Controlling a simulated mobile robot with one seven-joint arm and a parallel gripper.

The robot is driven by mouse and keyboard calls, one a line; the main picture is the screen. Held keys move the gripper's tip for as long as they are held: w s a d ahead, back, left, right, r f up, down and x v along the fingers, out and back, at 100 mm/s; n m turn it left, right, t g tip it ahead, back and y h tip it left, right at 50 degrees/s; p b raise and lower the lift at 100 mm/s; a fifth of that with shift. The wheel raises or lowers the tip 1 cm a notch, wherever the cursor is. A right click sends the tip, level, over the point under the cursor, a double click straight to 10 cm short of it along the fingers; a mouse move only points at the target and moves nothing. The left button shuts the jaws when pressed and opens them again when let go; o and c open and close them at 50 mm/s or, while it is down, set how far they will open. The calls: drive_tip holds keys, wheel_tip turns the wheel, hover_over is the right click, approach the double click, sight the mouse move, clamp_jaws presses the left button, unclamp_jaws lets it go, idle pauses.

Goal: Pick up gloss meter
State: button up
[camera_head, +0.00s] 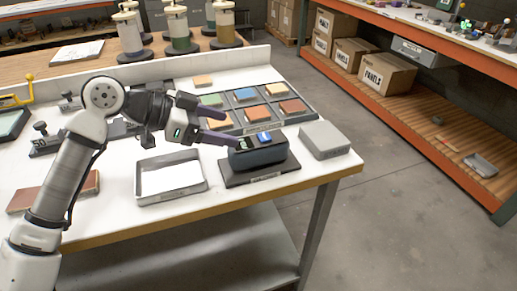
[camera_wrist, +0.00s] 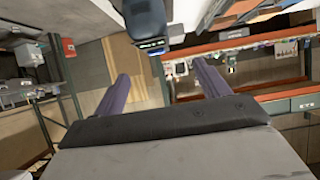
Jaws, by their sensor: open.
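The gloss meter (camera_head: 258,152) is a dark, rounded device with a small lit blue screen on top. It sits on a flat dark base near the front right edge of the white table. My gripper (camera_head: 226,127) is open, with its purple fingers pointing right, just left of the device and near its top. In the wrist view a dark rounded body with a small lit display, apparently the gloss meter (camera_wrist: 146,22), is at the top, ahead of and between the fingertips (camera_wrist: 160,72). Nothing is between the fingers.
A grey tray with white sheet (camera_head: 141,187) stands left of the device, and a grey box (camera_head: 323,139) stands close on its right. A rack of coloured blocks (camera_head: 281,97) lies behind. A wooden shelf unit (camera_head: 440,125) is beyond the floor at right.

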sight(259, 137)
drive_tip(key=x, duration=0.6)
drive_tip(key=shift+d+p, duration=0.1)
drive_tip(key=shift+p, duration=0.3)
drive_tip(key=x, duration=0.1)
drive_tip(key=p+x, duration=0.1)
drive_tip(key=x, duration=0.2)
drive_tip(key=shift+s+d+f, duration=0.15)
drive_tip(key=shift+s+d, duration=0.05)
drive_tip(key=shift+s, duration=0.1)
drive_tip(key=shift+w+d+f+p, duration=0.15)
drive_tip(key=shift+d+f+p, duration=0.15)
drive_tip(key=shift+d, duration=0.05)
drive_tip(key=c, duration=1.4)
drive_tip(key=shift+o, duration=0.2)
drive_tip(key=shift+r, duration=0.1)
